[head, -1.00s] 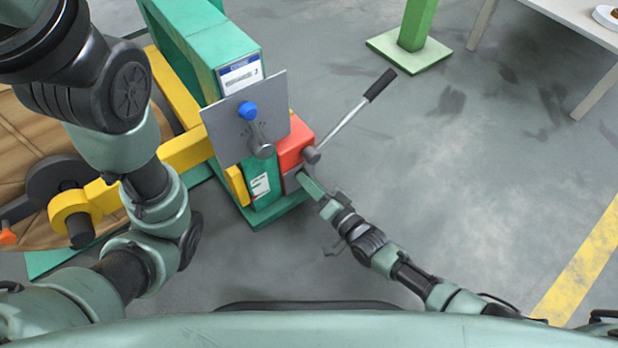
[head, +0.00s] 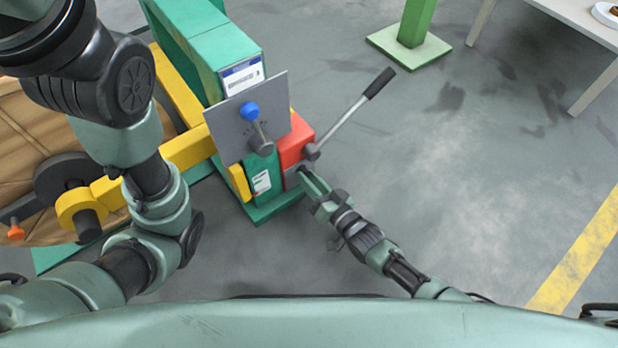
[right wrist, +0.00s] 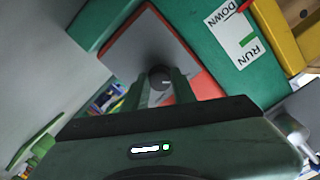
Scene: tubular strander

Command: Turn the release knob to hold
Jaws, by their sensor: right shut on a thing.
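The release knob (right wrist: 160,76) is a small dark round knob on a grey plate (right wrist: 139,48) on the front of the red box (head: 296,146). My right gripper (head: 304,173) reaches up to this plate from the lower right. In the right wrist view its two fingers (right wrist: 160,84) stand on either side of the knob and are shut on it. The fingers hide the knob in the head view. Its pointer and any hold mark cannot be made out. My left arm passes on the left, and its gripper is out of view.
A lever with a black grip (head: 379,83) slants up right from the red box. A RUN/DOWN label (right wrist: 238,36) is beside the plate. Open floor lies to the right.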

